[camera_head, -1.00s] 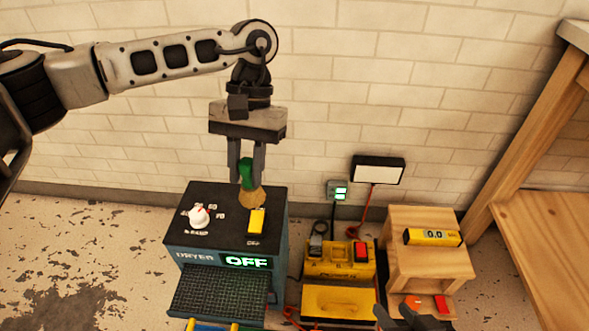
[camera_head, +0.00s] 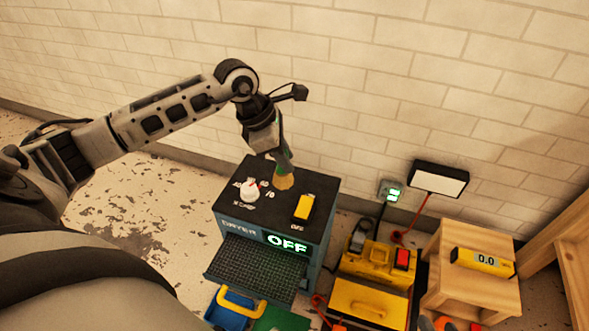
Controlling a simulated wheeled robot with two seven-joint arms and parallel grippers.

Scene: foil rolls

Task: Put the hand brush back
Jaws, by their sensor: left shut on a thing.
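The hand brush (camera_head: 284,181) has a green handle and tan bristles. My left gripper (camera_head: 283,160) is shut on its handle and holds it above the back part of the dark dryer top, bristles pointing down. The fingers hide part of the handle. I cannot tell whether the bristles touch the dryer top. My right gripper is not in view.
The dryer (camera_head: 235,229) has a white knob (camera_head: 250,190), a yellow switch (camera_head: 304,207) and a lit OFF display. A blue tray (camera_head: 228,312) lies below its front rack. A yellow machine (camera_head: 372,285) and a wooden stand (camera_head: 468,290) with a yellow meter (camera_head: 482,262) stand right.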

